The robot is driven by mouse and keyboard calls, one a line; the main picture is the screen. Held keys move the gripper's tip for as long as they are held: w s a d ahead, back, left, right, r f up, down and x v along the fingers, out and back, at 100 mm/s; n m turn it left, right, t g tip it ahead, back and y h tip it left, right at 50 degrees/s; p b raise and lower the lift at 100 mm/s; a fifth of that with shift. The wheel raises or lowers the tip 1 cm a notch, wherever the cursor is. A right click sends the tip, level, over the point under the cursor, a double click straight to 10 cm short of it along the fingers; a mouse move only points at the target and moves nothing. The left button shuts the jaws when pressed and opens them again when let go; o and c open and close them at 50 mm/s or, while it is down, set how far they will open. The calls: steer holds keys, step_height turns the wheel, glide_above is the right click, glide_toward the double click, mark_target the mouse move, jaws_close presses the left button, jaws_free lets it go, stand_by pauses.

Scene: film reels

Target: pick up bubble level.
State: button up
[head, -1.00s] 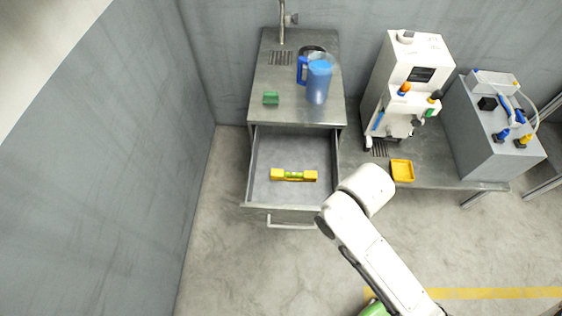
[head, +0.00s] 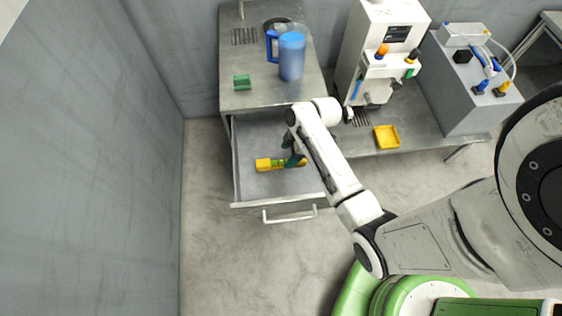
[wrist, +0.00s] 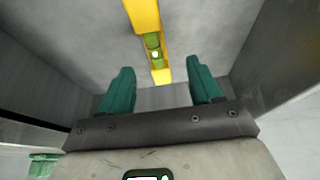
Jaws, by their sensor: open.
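The bubble level (head: 266,165) is a yellow bar with a green vial, lying in the open metal drawer (head: 248,186). My gripper (head: 291,158) is in the drawer area at the level's right part and hides some of it. In the wrist view the level (wrist: 144,14) lies lengthwise ahead, in line with the gap between the two green fingers of my gripper (wrist: 161,80). The fingers are apart with nothing held between them. I cannot tell the exact height of the fingertips above the level.
The drawer walls stand close around my gripper. On the counter above are a green block (head: 242,82) and a blue pitcher (head: 291,56). A white machine (head: 385,45) and a yellow tray (head: 387,137) are to the right.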

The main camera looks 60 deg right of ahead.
mark_target(281, 160)
steer(key=shift+d+x, duration=0.15)
steer(key=shift+x, duration=1.55)
steer(key=shift+d+x, duration=0.15)
steer(key=shift+x, duration=1.5)
steer(key=shift+w, duration=0.15)
steer(key=shift+c, duration=0.3)
steer(key=c, duration=1.1)
